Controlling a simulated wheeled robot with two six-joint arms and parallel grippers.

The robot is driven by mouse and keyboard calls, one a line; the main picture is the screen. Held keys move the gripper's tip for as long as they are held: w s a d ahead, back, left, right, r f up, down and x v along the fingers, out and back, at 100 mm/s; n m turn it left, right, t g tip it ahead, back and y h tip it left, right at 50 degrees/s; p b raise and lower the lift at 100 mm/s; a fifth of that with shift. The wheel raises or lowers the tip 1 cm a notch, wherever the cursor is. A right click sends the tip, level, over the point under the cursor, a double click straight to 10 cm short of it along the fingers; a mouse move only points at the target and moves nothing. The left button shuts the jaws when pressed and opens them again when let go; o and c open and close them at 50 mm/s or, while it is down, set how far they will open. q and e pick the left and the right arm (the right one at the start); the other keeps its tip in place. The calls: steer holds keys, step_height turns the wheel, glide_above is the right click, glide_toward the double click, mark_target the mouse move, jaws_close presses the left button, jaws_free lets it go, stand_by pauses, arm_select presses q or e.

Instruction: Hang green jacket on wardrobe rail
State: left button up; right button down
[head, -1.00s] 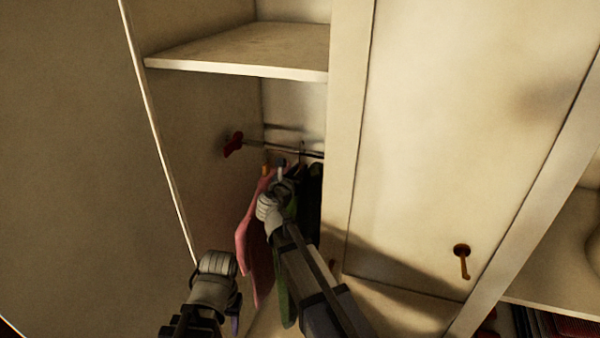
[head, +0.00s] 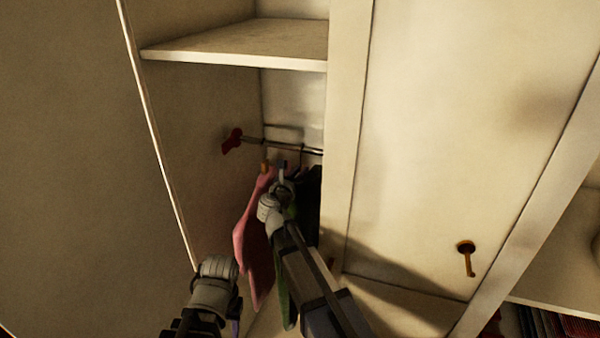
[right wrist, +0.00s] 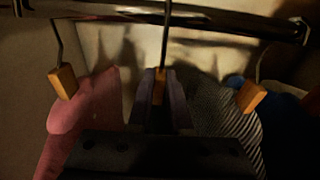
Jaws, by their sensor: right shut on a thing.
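The wardrobe rail (head: 283,146) runs across the compartment below a shelf. My right gripper (head: 283,180) is just below it, among hanging clothes. In the right wrist view my right gripper (right wrist: 160,100) is shut on the wooden neck of a hanger (right wrist: 161,88). Its metal hook rises in front of the rail (right wrist: 200,20) and leaves the top of the picture, so I cannot tell whether it sits on the rail. The green jacket (head: 283,290) hangs below the right gripper, mostly hidden behind my right arm. My left arm is low at left; its gripper does not show.
A pink garment (head: 258,245) hangs close on the left, its hanger (right wrist: 62,80) beside my fingers. A striped garment (right wrist: 228,110) and another hanger (right wrist: 252,95) are close on the right. The shelf (head: 240,45) is above; a door with a key (head: 467,258) is at right.

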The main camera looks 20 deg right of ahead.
steer(key=c, duration=0.8)
jaws_free()
steer(key=shift+o, duration=0.2)
steer(key=shift+s, duration=0.1)
steer(key=p+v, duration=0.1)
steer(key=v, duration=0.7)
